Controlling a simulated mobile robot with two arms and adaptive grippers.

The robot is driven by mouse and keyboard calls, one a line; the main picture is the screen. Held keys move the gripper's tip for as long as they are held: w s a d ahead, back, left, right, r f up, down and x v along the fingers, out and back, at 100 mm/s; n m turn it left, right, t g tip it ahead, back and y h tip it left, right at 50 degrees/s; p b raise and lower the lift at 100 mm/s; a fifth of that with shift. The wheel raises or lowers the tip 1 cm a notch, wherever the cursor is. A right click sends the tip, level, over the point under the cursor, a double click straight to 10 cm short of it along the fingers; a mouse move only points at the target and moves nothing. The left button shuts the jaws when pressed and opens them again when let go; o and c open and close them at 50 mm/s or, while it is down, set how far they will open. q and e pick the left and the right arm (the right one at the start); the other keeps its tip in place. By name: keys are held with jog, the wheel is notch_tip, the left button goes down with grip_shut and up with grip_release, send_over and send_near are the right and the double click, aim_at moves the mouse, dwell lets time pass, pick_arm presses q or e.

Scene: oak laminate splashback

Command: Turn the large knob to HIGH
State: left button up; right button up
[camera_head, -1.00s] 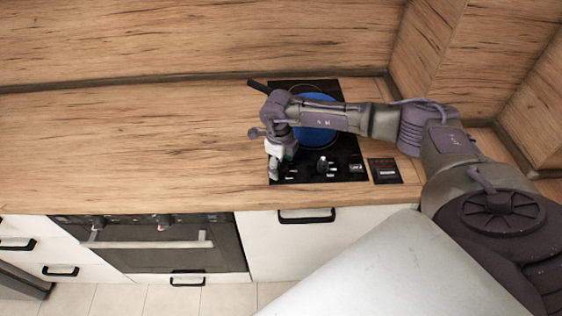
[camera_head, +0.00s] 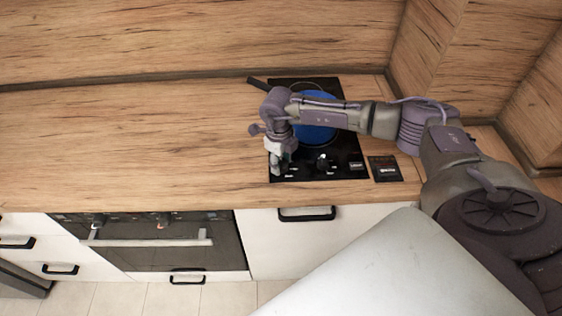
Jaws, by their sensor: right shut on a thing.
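The black cooktop (camera_head: 345,172) is set in the oak worktop. My right gripper (camera_head: 281,165) points down at the cooktop's front left and is shut on a knob there. The gripper hides that knob almost wholly, so its pointer and setting cannot be read. A second black knob (camera_head: 324,163) stands uncovered to the right of the gripper. Small white markings lie on the glass near the knobs, too small to read. My left gripper is not in view.
A blue pan (camera_head: 316,131) sits on the cooktop behind my right forearm, its dark handle (camera_head: 256,83) pointing to the back left. A small black panel (camera_head: 385,169) lies right of the cooktop. The worktop (camera_head: 150,140) on the left is clear. An oven (camera_head: 160,245) is below.

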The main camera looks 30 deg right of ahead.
jog(key=m+b, duration=0.1)
jog(key=m, duration=0.3)
jog(key=m+b, duration=0.1)
jog(key=m, duration=0.2)
jog(key=shift+w+m, duration=0.1)
jog(key=shift+m, duration=0.3)
jog(key=m+b, duration=0.1)
jog(key=m, duration=0.2)
jog(key=shift+m+g, duration=0.3)
jog(key=m, duration=0.3)
jog(key=shift+m, duration=0.3)
jog(key=m, duration=0.3)
jog(key=shift+r+m, duration=0.1)
jog(key=shift+m, duration=0.2)
jog(key=m+p, duration=0.1)
jog(key=m, duration=0.2)
jog(key=shift+m+y, duration=0.3)
jog(key=m+p, duration=0.1)
jog(key=m, duration=0.2)
jog(key=shift+w+r, duration=0.1)
jog(key=shift+d+m+p, duration=0.1)
jog(key=shift+m+p, duration=0.5)
jog(key=shift+m, duration=1.2)
